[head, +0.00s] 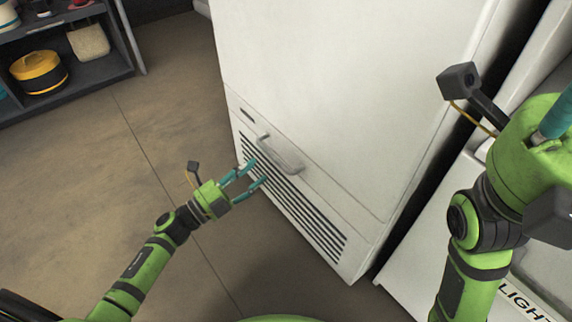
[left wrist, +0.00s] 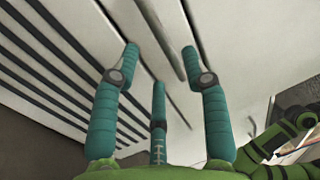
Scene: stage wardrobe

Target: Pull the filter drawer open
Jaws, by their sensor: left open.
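The filter drawer (head: 318,185) is the low front panel of a tall white cabinet, and it looks shut. A pale bar handle (head: 284,157) runs along it, above dark slanting louvres. My left gripper (head: 258,171) is open, its teal fingers close to the louvred front, just below the handle in the head view. In the left wrist view the handle (left wrist: 160,35) passes between the spread fingertips (left wrist: 160,55), beyond them; I see no clear contact. My right arm stands at the right edge; only a teal finger of its gripper (head: 556,118) shows.
The white cabinet (head: 330,70) fills the middle. A dark shelf (head: 105,75) with a yellow round box (head: 38,72) and a woven bag (head: 88,42) stands at the far left. Another white unit (head: 425,260) stands at the right. The brown floor (head: 160,120) left of the cabinet is clear.

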